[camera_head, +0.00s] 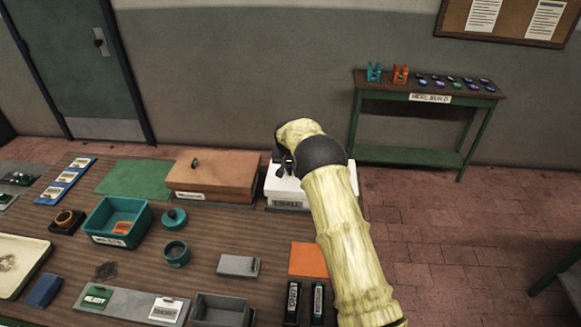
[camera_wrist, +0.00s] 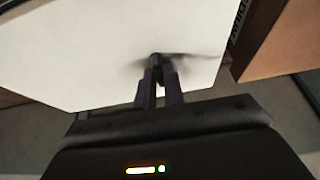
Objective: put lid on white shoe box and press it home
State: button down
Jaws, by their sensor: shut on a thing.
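The white shoe box (camera_head: 285,205) stands at the back right of the bench with a label on its front. Its white lid (camera_head: 274,183) lies at the top of the box; my arm hides the right part. In the wrist view the white lid (camera_wrist: 85,60) fills the upper left, with a small dark knob (camera_wrist: 156,60) on it. My gripper (camera_wrist: 160,80) is shut on this knob. In the head view my gripper (camera_head: 285,166) is over the lid, partly hidden by my wrist. I cannot tell whether the lid sits fully down.
A brown box (camera_head: 215,176) with a dark knob stands close left of the white box. A green mat (camera_head: 134,178), teal bin (camera_head: 115,222), grey block (camera_head: 238,265) and orange pad (camera_head: 307,258) lie on the bench (camera_head: 215,225). A side table (camera_head: 425,90) stands behind.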

jog(key=shift+s+d+f, duration=0.1)
jog(key=shift+s+f, duration=0.1)
jog(key=shift+f, duration=0.15)
jog(key=c, duration=1.5)
grip_release()
jog(key=shift+o, duration=0.5)
jog(key=shift+w+r, duration=0.1)
jog(key=o, duration=0.5)
jog(key=shift+c, duration=0.2)
jog(key=shift+r, duration=0.1)
jog(key=shift+w+r+p, duration=0.1)
jog(key=shift+r+p, duration=1.65)
jog(key=shift+r, duration=1.75)
